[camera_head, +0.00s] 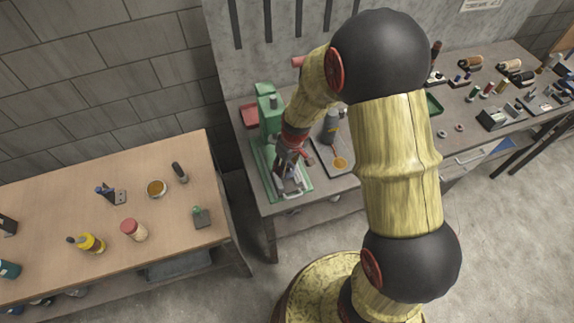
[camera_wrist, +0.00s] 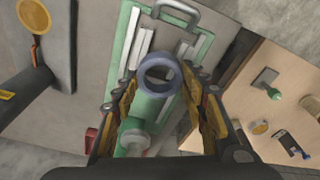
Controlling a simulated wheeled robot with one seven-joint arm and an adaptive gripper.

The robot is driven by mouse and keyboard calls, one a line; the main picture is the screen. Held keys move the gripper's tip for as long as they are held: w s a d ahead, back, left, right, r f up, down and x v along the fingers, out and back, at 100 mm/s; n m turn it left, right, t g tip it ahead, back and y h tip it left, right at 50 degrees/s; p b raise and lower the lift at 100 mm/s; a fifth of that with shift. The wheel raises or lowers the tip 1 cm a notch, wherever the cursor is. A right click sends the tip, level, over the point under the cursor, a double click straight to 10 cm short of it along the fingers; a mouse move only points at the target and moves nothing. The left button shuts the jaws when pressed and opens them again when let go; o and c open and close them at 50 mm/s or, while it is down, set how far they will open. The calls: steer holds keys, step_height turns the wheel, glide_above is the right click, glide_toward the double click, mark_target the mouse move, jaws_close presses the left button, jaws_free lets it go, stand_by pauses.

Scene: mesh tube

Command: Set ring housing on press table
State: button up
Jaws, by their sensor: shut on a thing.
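My gripper (camera_wrist: 157,84) is shut on the ring housing (camera_wrist: 158,66), a blue-grey ring seen between its fingers in the wrist view. The green press (camera_head: 268,105) stands on the grey bench. Its flat base with the press table (camera_head: 290,184) lies in front of its column. In the wrist view, the ring appears over the press table (camera_wrist: 145,40), a plate with pale strips and a green border. I cannot tell whether the ring touches it. In the head view my gripper (camera_head: 288,155) is over the press base, and the ring is hard to make out.
A dark board with an orange disc (camera_head: 340,162) lies right of the press. A red bin (camera_head: 249,116) is left of the column. Spools and small parts fill the bench's right.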

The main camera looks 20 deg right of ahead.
steer(key=shift+f+b, duration=1.65)
steer(key=shift+f, duration=0.3)
stand_by(1.7)
steer(key=o, duration=1.5)
steer(key=shift+c, duration=0.2)
step_height(320, 180, up, 12)
steer(key=s, duration=0.1)
steer(key=shift+s+d, duration=0.35)
steer(key=shift+f, duration=0.1)
